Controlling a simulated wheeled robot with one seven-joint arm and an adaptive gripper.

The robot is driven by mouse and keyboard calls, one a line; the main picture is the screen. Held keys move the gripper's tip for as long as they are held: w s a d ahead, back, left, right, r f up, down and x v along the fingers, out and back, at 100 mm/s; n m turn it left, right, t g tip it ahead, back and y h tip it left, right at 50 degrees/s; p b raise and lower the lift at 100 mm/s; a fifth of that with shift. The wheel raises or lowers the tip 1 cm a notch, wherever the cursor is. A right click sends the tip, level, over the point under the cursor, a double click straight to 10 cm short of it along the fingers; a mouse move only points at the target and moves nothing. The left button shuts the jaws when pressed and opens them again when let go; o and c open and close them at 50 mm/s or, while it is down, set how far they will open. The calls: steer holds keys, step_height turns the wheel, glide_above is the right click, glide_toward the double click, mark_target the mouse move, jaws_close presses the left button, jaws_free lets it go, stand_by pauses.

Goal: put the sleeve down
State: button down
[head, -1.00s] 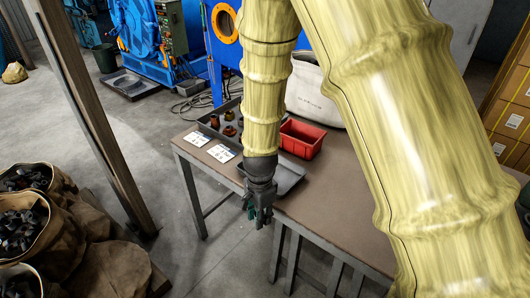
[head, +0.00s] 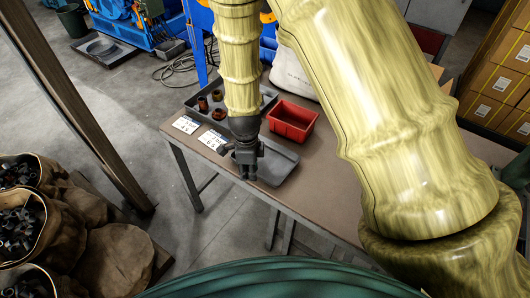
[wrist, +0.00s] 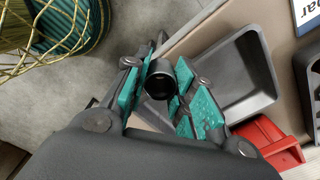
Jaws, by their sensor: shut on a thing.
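The sleeve (wrist: 160,82) is a small dark hollow cylinder in the wrist view, its round open end facing the camera. My gripper (wrist: 165,95) is shut on it, with teal finger pads on either side. In the head view my gripper (head: 248,172) hangs at the table's front edge, overlapping the left end of a shallow grey tray (head: 280,167). The sleeve cannot be made out there. In the wrist view the grey tray (wrist: 232,86) lies to the right of the sleeve, which appears outside its rim. The height above the table is unclear.
A red bin (head: 292,121) stands behind the grey tray. A dark tray (head: 196,113) with several brown parts is further back, with white cards (head: 186,125) in front. A white bag (head: 290,75) stands behind. The right part of the brown table (head: 325,190) is clear.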

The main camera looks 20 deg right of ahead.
steer(key=p, duration=0.3)
glide_above(266, 161)
steer(key=shift+s+a+f, duration=0.1)
steer(key=shift+f, duration=0.4)
steer(key=shift+f+p, duration=0.85)
steer(key=shift+f, duration=0.9)
steer(key=shift+f, duration=0.35)
steer(key=c, duration=1.1)
jaws_free()
steer(key=shift+c, duration=0.2)
steer(key=shift+r, duration=0.15)
step_height(266, 161, up, 12)
steer(key=b, duration=0.4)
steer(key=shift+r, duration=0.25)
